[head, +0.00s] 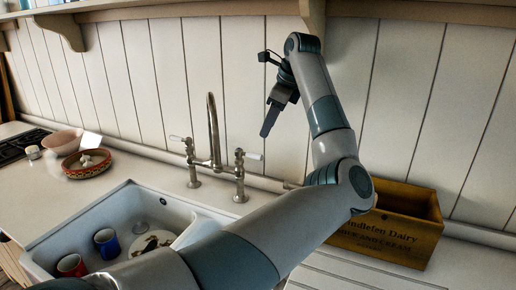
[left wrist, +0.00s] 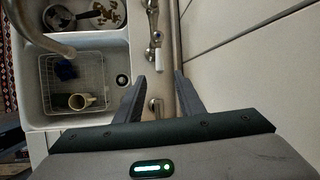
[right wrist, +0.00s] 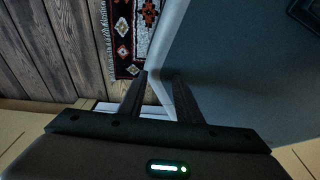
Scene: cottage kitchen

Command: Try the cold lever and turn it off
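A bridge tap (head: 212,135) with a tall curved spout stands behind the sink. It has two levers with white handles: a left lever (head: 180,138) and a right lever (head: 250,155).
A wooden crate (head: 390,225) stands right of my left arm. A panelled wall is close behind the tap.

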